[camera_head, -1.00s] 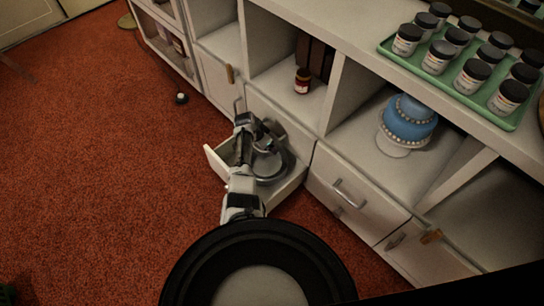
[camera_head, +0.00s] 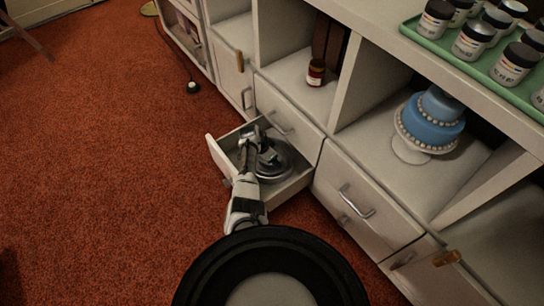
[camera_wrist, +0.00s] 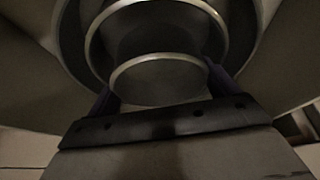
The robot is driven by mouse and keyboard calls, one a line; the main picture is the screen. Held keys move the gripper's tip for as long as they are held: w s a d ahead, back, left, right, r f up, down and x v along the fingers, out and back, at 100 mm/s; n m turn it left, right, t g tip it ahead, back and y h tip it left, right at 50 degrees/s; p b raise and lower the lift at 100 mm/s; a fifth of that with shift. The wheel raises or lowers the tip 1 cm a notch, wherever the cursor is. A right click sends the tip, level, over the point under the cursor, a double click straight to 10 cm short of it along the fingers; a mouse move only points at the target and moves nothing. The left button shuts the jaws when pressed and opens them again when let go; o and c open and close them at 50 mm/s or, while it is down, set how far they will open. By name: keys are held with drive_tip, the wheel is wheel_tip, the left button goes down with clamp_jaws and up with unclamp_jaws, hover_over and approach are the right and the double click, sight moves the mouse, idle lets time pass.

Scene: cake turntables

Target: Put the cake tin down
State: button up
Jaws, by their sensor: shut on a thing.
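The cake tin, a round grey metal piece (camera_head: 281,164), is inside the open drawer (camera_head: 217,156). My gripper (camera_head: 266,154) reaches down into the drawer and is shut on the tin. In the wrist view the tin's shiny rims (camera_wrist: 158,58) fill the space between my gripper's dark fingers (camera_wrist: 160,85). A wide, pale round surface lies behind it in that view. The arm hides part of the tin in the head view. I cannot tell whether its underside touches the drawer floor.
Closed drawers (camera_head: 362,195) with metal handles flank the open one. Above are shelves with a small brown jar (camera_head: 316,73) and a blue tiered cake (camera_head: 432,122) on a white stand. A green tray (camera_head: 455,55) of jars sits on top. Red carpet (camera_head: 110,150) is clear at left.

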drive_tip(key=shift+f+b, duration=0.4)
drive_tip(key=shift+b, duration=0.1)
drive_tip(key=shift+f, duration=0.2)
drive_tip(key=shift+r, duration=0.1)
drive_tip(key=o, duration=0.9)
drive_tip(key=shift+r+p, duration=0.35)
drive_tip(key=shift+r, duration=0.15)
drive_tip(key=p+v, duration=0.5)
drive_tip(key=v, duration=0.7)
